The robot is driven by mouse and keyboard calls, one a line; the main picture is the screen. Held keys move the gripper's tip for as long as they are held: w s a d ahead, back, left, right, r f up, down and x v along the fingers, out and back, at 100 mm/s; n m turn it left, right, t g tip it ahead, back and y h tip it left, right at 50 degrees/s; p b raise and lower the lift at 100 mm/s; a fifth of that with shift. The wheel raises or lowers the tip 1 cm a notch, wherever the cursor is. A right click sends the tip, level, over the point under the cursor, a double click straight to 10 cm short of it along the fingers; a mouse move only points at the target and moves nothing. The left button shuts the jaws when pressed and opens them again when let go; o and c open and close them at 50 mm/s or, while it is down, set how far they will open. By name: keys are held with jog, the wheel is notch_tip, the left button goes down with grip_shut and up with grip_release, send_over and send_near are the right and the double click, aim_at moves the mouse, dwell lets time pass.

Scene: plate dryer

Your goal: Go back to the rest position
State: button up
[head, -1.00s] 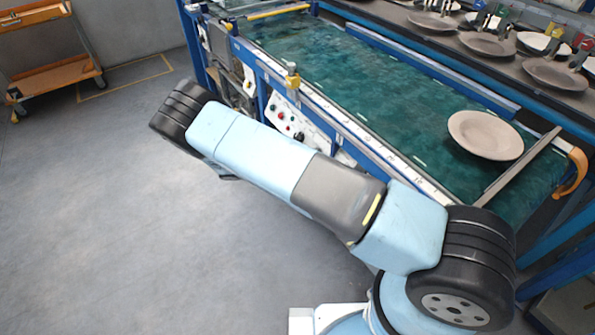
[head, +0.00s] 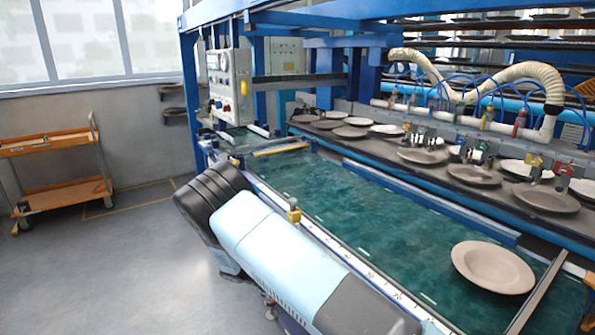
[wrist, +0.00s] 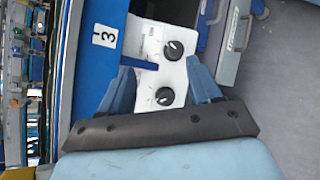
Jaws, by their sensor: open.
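My gripper (wrist: 160,90) shows in the wrist view with its two blue fingers spread apart and nothing between them. Beyond the fingers is a white control panel with black knobs (wrist: 170,50) on the side of the machine. In the head view my light-blue arm runs along the near side of the conveyor, and the gripper itself is hidden there. A single plate (head: 493,267) lies on the green conveyor belt (head: 375,222), apart from my arm.
An orange trolley (head: 60,143) stands at the left on open grey floor (head: 120,245). Several plates lie on the dark rear belt (head: 455,175) under white hoses (head: 530,75). A control box (head: 229,85) stands at the conveyor's far end. The conveyor's near rail (head: 350,262) borders my arm.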

jog(key=s+d+r+m+y, duration=0.25)
jog(key=d+r, duration=0.25)
jog(key=r, duration=0.5)
jog(key=s+d+r+m+g+y, duration=0.1)
jog(key=d+r+y, duration=0.3)
jog(key=r, duration=0.7)
jog(key=s+d+r+m+y, duration=0.1)
jog(key=s+d+r+y, duration=0.3)
jog(key=r, duration=0.6)
jog(key=s+d+r+m+t, duration=0.1)
jog(key=s+d+r+t, duration=0.1)
jog(key=s+r, duration=0.3)
jog(key=s+d+r+m+t+y, duration=0.1)
jog(key=s+d+r+t, duration=0.1)
jog(key=s+d+r, duration=0.3)
jog(key=s+d+r+m+t+y, duration=0.1)
jog(key=s+d+r+t, duration=0.2)
jog(key=s, duration=0.8)
jog(key=shift+s+d+r, duration=0.15)
jog(key=shift+d+r, duration=0.5)
jog(key=shift+r, duration=0.3)
jog(key=shift+y, duration=0.25)
jog(key=shift+c, duration=0.4)
